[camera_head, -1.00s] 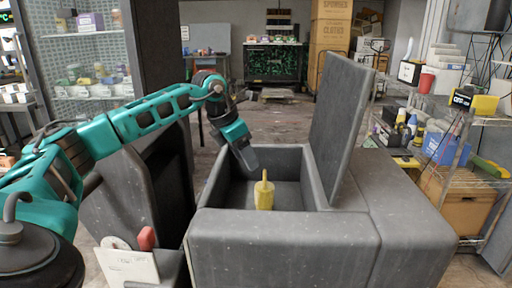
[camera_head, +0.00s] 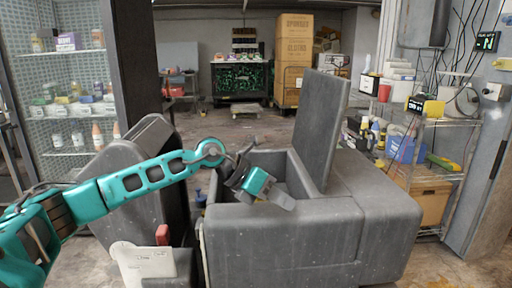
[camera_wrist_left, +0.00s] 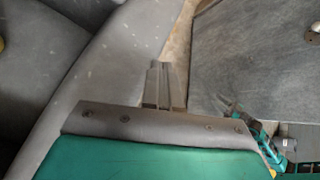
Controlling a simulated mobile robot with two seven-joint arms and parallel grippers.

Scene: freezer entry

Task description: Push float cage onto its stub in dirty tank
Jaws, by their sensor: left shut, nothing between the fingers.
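The dirty tank (camera_head: 285,245) is a grey open box with its lid (camera_head: 322,125) raised. My left gripper (camera_head: 285,201) is shut and empty over the tank's near rim in the head view. Its shut fingers (camera_wrist_left: 163,84) show in the wrist view, above grey surfaces. No yellow float piece shows inside the tank in the head view now; the near wall and gripper cover much of the inside. A small yellow bit (camera_wrist_left: 2,44) shows at the wrist view's left edge; I cannot tell what it is. The stub is not visible. My right gripper is not in view.
A dark grey open housing (camera_head: 150,185) stands left of the tank, with a white panel (camera_head: 143,263) in front. A wire shelf (camera_head: 425,150) with bottles and boxes is at the right. Open floor lies behind the tank.

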